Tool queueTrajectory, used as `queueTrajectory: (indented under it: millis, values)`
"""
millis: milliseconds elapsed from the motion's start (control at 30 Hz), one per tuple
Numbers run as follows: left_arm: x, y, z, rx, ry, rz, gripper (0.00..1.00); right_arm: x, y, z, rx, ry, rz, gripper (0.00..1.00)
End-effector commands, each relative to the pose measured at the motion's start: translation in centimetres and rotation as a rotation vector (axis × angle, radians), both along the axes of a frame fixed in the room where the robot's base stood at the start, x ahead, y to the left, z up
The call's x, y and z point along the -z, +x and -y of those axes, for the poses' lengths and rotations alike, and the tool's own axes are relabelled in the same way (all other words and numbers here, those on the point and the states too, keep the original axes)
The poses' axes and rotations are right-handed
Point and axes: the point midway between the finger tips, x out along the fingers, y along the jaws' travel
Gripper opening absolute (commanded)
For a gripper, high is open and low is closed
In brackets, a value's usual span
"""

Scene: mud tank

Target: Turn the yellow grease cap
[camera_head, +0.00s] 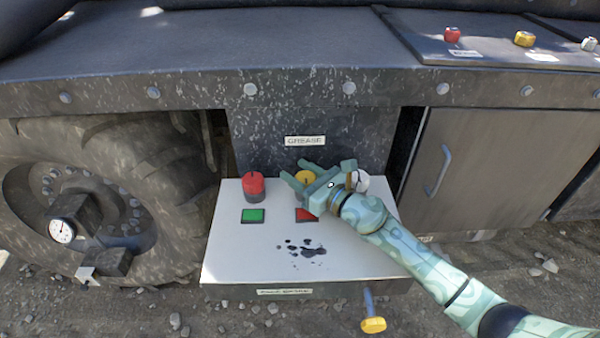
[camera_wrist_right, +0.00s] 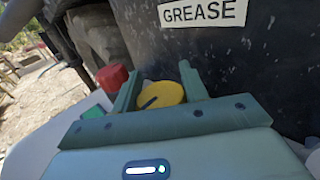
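The yellow grease cap (camera_head: 305,176) stands on a white shelf under the GREASE label (camera_head: 305,141). It is round, with a dark line on its top. My right gripper (camera_head: 294,170) reaches in from the right, its two fingers spread with the cap between them. In the right wrist view the yellow cap (camera_wrist_right: 163,94) sits between the fingertips (camera_wrist_right: 160,82), close to both; whether either touches it I cannot tell. The gripper body hides the cap's lower part. My left gripper is not in view.
A red cap (camera_head: 254,186) stands left of the yellow one, a white cap (camera_head: 359,181) right. The white shelf (camera_head: 235,262) carries a green square (camera_head: 253,216), a red square (camera_head: 305,215) and dark stains (camera_head: 305,249). A yellow-ended lever (camera_head: 373,325) sticks out below. A big tyre (camera_head: 150,190) is left.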

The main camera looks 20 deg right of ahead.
Motion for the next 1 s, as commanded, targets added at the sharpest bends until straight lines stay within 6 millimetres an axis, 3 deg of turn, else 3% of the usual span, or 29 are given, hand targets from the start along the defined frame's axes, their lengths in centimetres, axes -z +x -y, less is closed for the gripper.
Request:
queueTrajectory:
  millis: [467,1000]
  values:
    - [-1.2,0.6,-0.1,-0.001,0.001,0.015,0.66,-0.4,0.0,0.1,0.071,0.000,0.001,0.21]
    - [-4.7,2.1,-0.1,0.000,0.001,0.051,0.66,-0.3,0.2,0.7,0.479,0.003,-0.002,0.21]
